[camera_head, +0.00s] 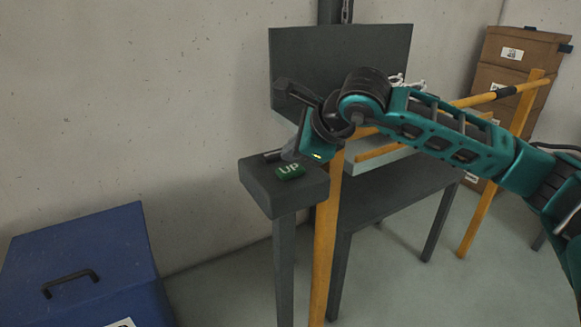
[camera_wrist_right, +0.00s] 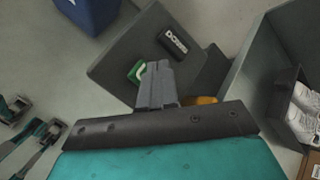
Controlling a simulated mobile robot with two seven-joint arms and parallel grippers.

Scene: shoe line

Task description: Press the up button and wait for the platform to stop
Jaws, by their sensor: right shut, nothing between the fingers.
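The green UP button (camera_head: 290,172) sits on top of a dark grey control box (camera_head: 262,187) on a post. It also shows in the right wrist view (camera_wrist_right: 136,71), partly covered by my fingers. My right gripper (camera_head: 289,155) is shut and empty, its tips pointing down just by the button; I cannot tell whether they touch it. The shut fingers show in the wrist view (camera_wrist_right: 156,72). A black DOWN button (camera_wrist_right: 173,44) lies beside the green one. The grey platform (camera_head: 378,158) stands to the right, partly hidden by my right arm. My left gripper is not in view.
A yellow post (camera_head: 326,245) and yellow rails (camera_head: 505,92) frame the platform. White shoes (camera_wrist_right: 303,113) lie in a box there. A blue chest (camera_head: 85,255) stands at the lower left. Cardboard boxes (camera_head: 512,60) are stacked at the back right.

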